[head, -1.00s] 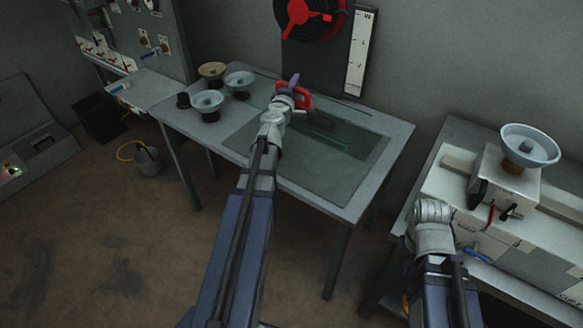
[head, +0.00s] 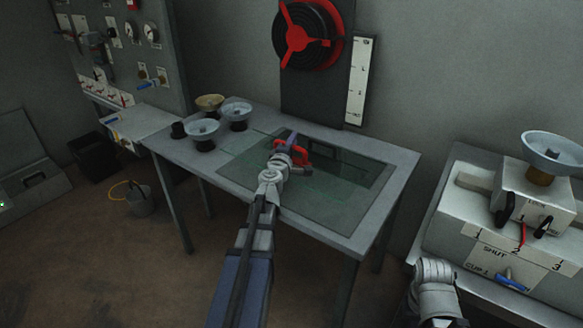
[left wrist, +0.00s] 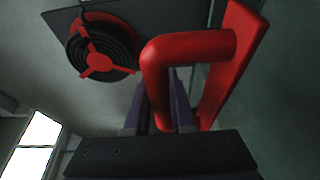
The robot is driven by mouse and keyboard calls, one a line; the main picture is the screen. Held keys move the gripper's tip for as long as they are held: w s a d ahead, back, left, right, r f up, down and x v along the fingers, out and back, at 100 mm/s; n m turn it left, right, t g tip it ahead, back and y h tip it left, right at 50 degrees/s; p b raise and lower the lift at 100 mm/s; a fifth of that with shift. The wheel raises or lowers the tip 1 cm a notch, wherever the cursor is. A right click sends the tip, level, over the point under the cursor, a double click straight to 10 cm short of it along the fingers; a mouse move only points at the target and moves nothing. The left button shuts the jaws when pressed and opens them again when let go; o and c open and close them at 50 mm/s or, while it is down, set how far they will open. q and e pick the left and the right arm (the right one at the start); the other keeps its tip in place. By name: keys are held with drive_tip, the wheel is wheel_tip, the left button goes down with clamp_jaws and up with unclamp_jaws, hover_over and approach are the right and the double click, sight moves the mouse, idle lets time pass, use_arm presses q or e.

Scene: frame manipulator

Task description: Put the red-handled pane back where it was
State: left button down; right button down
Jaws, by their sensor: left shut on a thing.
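The red handle (head: 293,153) of the pane shows above the middle of the grey table (head: 372,221). My left gripper (head: 291,141) is shut on this handle. In the left wrist view the red handle (left wrist: 190,46) bends across in front of the purple fingers (left wrist: 160,105), and its red mounting plate stands at the right. Clear, greenish glass (head: 253,172) shows over the tabletop around the gripper, with a darker rectangle at its right. I cannot tell whether the held pane touches the table. My right gripper (head: 436,272) is at the lower right, its fingers not clear.
Several suction-cup-like pieces (head: 203,131) stand at the table's left end. A red-and-black reel (head: 307,34) and a white scale strip (head: 360,80) are on the back wall. A bench with a white switch box (head: 533,205) and a cup (head: 553,153) stands at the right.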

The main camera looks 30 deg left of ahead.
use_arm(q)
drive_tip(key=shift+f+b, duration=2.7)
drive_tip(key=shift+f, duration=0.3)
wheel_tip(320, 180, down, 4)
drive_tip(key=b, duration=0.3)
drive_tip(key=shift+r+b, duration=0.15)
drive_tip(key=shift+b, duration=0.25)
drive_tip(key=c, duration=0.8)
unclamp_jaws()
drive_tip(key=shift+o, duration=0.2)
drive_tip(key=shift+r, duration=0.1)
